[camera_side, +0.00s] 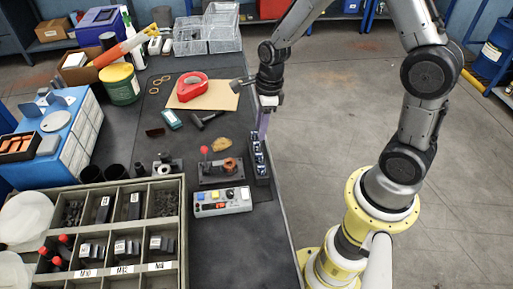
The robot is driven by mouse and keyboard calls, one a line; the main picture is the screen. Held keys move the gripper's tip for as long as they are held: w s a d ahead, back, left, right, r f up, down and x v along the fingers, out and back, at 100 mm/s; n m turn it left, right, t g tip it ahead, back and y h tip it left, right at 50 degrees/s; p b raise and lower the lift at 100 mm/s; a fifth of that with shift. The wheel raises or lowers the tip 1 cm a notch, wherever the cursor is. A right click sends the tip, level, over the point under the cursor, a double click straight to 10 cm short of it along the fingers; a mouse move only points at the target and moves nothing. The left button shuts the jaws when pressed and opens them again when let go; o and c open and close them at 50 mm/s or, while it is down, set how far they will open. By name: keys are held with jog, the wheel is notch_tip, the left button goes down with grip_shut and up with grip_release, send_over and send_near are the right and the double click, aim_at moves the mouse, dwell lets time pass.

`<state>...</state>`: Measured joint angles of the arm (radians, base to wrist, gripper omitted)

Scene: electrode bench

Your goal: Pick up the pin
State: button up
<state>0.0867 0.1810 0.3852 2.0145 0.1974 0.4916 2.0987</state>
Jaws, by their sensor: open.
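My gripper (268,105) hangs pointing down over the right edge of the dark bench. Its jaws are open, though the fingers are small and hard to make out. A slim purple upright piece (263,124) shows just below it; I cannot tell if it is the pin or part of something else. Beneath stands a narrow dark rack (262,180) with several shiny bluish pieces (258,157) in a row. Which of these is the pin is not clear at this size.
A fixture with a red-knobbed lever (204,150) and copper-coloured ring stands left of the rack. A button box (222,202) lies in front. A red tape dispenser (193,86) sits on cardboard behind. A compartment tray (183,240) fills the front left. Open floor lies right.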

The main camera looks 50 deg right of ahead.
aim_at(257, 143)
jog(key=shift+w+a+f, duration=0.1)
jog(key=shift+w+f, duration=0.05)
jog(key=shift+f, duration=0.85)
jog(key=shift+w+a+f, duration=0.1)
jog(key=shift+w+f, duration=0.05)
jog(key=shift+f, duration=0.85)
jog(key=shift+w+a+f, duration=0.1)
jog(key=shift+w+f, duration=0.05)
jog(key=shift+f, duration=0.85)
grip_shut()
